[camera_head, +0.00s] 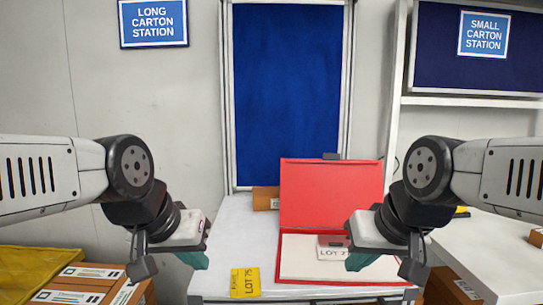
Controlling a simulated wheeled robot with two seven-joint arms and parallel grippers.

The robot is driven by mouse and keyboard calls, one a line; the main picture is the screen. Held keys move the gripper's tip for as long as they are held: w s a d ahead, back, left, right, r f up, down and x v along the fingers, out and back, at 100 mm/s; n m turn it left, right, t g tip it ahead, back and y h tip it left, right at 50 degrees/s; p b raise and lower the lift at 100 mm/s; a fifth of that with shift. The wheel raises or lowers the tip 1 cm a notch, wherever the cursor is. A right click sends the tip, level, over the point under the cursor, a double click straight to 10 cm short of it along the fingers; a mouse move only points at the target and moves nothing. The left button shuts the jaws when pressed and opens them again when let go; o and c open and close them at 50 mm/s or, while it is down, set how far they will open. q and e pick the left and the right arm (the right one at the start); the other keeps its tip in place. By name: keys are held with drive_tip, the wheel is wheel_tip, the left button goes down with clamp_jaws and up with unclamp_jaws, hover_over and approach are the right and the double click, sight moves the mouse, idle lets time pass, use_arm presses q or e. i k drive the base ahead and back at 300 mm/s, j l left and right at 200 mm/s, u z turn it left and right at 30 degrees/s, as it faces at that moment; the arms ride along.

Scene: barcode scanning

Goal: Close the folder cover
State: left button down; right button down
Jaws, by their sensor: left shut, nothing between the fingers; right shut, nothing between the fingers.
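The red folder lies open on the white table. Its red cover (331,190) stands up at the back, leaning away from me, and its base (300,262) lies flat in front with a white sheet inside. A small red and white tag reading LOT 75 (331,250) shows over the sheet. My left gripper (194,261) is shut and empty near the table's left edge, well left of the folder. My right gripper (360,262) is shut and empty in front of the folder's right part, hiding some of the base. I cannot tell whether it touches it.
A yellow LOT card (245,282) is at the table's front left. A brown box (266,198) sits behind, left of the cover. Cartons (85,283) stand at lower left. A white table (490,250) is at right. The table between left gripper and folder is mostly clear.

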sight(325, 192)
drive_tip(key=i+l+u, duration=0.15)
drive_tip(key=l+u, duration=0.25)
drive_tip(key=l, duration=0.3)
drive_tip(key=l+u, duration=0.45)
drive_tip(key=l, duration=0.3)
